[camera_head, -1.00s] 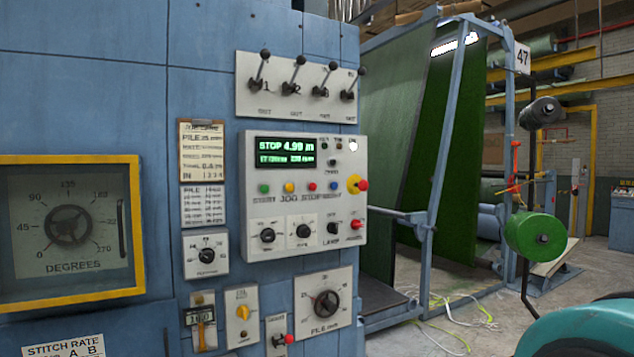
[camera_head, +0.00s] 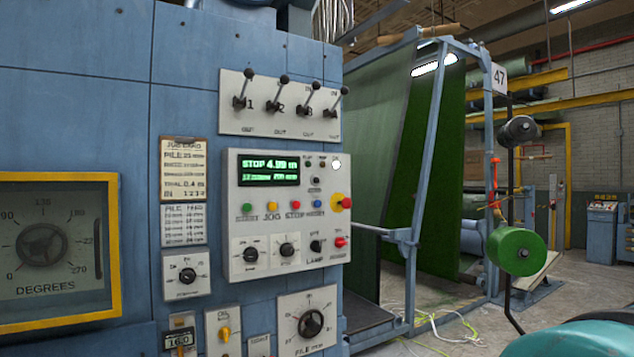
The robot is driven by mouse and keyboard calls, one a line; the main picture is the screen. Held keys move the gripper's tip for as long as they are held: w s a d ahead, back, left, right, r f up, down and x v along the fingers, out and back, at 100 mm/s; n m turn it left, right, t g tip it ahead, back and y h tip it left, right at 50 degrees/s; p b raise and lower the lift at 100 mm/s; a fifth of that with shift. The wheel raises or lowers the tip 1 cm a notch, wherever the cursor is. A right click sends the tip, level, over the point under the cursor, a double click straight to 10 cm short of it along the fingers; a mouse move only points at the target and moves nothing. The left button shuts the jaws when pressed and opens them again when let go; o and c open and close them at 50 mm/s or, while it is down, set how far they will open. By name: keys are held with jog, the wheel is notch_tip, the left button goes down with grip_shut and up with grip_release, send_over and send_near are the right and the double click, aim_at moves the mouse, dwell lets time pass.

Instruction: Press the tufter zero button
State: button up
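The tufter control panel (camera_head: 288,216) is a pale box on the blue machine front, left of the picture's middle. Its lit green display (camera_head: 268,169) reads STOP and about 4.99 m. To the right of the display is a small dark button (camera_head: 316,181) with a tiny label; the label is too blurred to read as zero. Above it are small dark dots and a white lit lamp (camera_head: 336,164). Below runs a row of green, yellow, red and blue buttons, with a red button (camera_head: 345,202) on yellow at the right. My gripper is not in view.
Several black-knobbed levers (camera_head: 279,104) jut out above the panel. A yellow-framed dial (camera_head: 60,250) is at left. A blue frame with green turf (camera_head: 425,170) and a green roll (camera_head: 515,253) stand right. A teal rounded object (camera_head: 575,340) fills the bottom right corner.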

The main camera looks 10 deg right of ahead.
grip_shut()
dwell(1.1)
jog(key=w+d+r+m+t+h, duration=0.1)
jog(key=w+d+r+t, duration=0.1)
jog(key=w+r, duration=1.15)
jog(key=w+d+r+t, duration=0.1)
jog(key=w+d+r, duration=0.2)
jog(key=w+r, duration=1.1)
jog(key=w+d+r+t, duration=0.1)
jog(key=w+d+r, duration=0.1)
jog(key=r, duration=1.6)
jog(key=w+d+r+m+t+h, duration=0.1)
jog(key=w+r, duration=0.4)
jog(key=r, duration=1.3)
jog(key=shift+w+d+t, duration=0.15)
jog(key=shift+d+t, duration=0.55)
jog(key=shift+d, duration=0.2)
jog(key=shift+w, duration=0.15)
